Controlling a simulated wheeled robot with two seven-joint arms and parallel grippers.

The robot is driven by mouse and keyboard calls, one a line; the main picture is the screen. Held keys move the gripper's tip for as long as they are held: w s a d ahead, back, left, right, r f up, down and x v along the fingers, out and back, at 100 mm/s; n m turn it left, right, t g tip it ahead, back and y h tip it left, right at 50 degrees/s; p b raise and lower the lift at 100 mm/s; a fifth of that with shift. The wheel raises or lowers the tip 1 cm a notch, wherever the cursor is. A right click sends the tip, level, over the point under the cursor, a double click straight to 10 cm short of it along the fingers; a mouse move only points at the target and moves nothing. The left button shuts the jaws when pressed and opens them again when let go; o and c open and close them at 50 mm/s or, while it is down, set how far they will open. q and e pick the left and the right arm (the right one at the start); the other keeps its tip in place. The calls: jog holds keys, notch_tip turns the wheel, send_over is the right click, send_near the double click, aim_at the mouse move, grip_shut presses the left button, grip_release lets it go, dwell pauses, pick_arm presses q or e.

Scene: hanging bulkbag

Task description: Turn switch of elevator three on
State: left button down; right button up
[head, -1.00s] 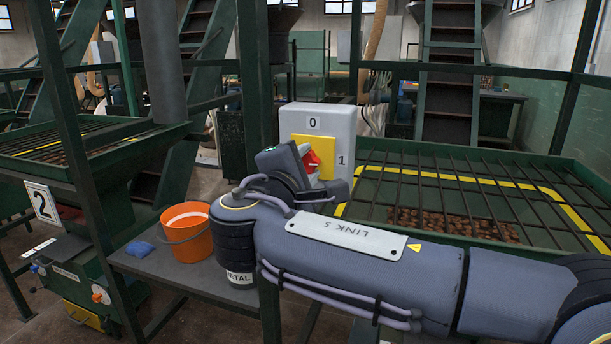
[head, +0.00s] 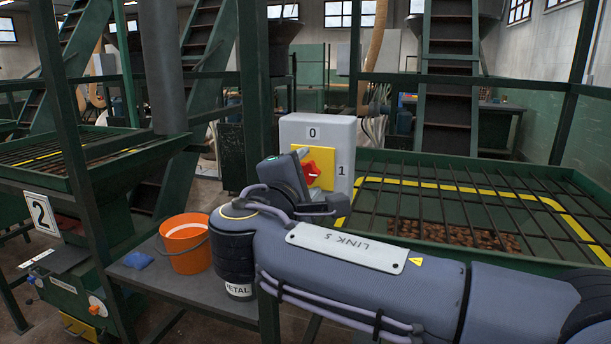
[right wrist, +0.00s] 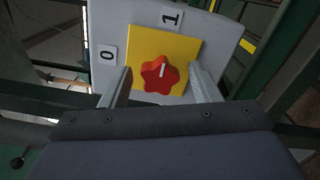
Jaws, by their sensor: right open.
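A grey switch box (head: 342,132) stands on a post at the centre of the head view, with a yellow plate, a "0" label on top and a "1" label at right. Its red star-shaped knob (head: 322,166) is partly visible beside my right gripper (head: 306,163). In the right wrist view the knob (right wrist: 160,78) lies between the two spread, open fingers of that gripper (right wrist: 159,69), with a gap on each side. The short white mark on the knob points roughly towards the "1" label. My left gripper is not in view.
A green hopper with a dark grate (head: 465,190) stands right of the box. An orange bucket (head: 184,246) and a blue cloth (head: 138,261) are on a grey shelf (head: 195,287) at left. A "2" sign (head: 42,211) marks the left machine. Green posts stand close by.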

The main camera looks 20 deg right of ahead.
jog(key=v, duration=0.7)
jog(key=shift+s+a, duration=0.25)
jog(key=shift+s, duration=0.1)
